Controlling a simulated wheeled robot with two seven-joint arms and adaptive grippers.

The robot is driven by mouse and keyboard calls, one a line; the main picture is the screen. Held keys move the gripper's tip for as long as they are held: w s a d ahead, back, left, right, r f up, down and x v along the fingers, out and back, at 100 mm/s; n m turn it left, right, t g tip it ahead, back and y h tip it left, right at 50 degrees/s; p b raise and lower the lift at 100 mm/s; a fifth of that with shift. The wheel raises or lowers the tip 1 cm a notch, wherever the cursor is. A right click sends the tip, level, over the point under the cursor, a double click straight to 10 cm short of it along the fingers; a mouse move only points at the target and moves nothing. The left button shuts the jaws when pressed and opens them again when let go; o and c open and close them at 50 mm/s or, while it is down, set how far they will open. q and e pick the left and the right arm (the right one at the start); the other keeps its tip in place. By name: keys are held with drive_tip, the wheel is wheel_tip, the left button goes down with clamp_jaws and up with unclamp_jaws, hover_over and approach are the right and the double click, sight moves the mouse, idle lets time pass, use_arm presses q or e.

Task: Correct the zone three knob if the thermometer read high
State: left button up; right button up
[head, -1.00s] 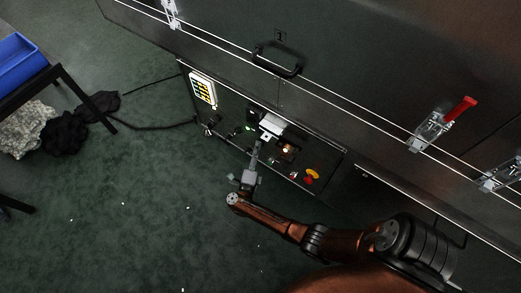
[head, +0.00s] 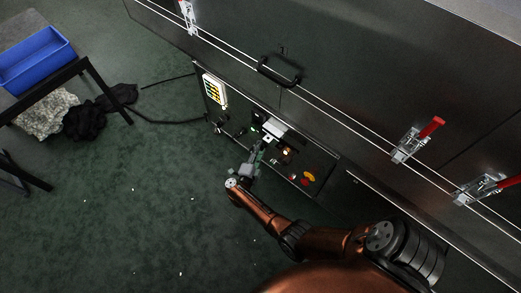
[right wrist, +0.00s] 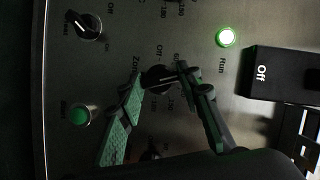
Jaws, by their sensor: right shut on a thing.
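The control panel (head: 325,170) is low on the dryer's side in the head view. My right gripper (head: 259,149) reaches it from below. In the right wrist view, the right gripper (right wrist: 160,76) has its fingertips on both sides of a black dial knob (right wrist: 157,79) and is shut on it. Sideways print beside the knob starts with "Zon"; its number is hidden by a finger. The knob's pointer setting is not clear. I cannot make out a thermometer reading. My left gripper is not in view.
A black knob (right wrist: 86,26), a green button (right wrist: 81,115), a lit green "Run" lamp (right wrist: 226,38) and a black box marked "Off" (right wrist: 265,75) surround the gripper. A red and yellow stop button (head: 308,179) is further right. A blue bin (head: 35,60) stands on a table.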

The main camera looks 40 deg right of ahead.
drive_tip(key=o, duration=1.2)
drive_tip(key=shift+c, duration=0.2)
drive_tip(key=v, duration=1.2)
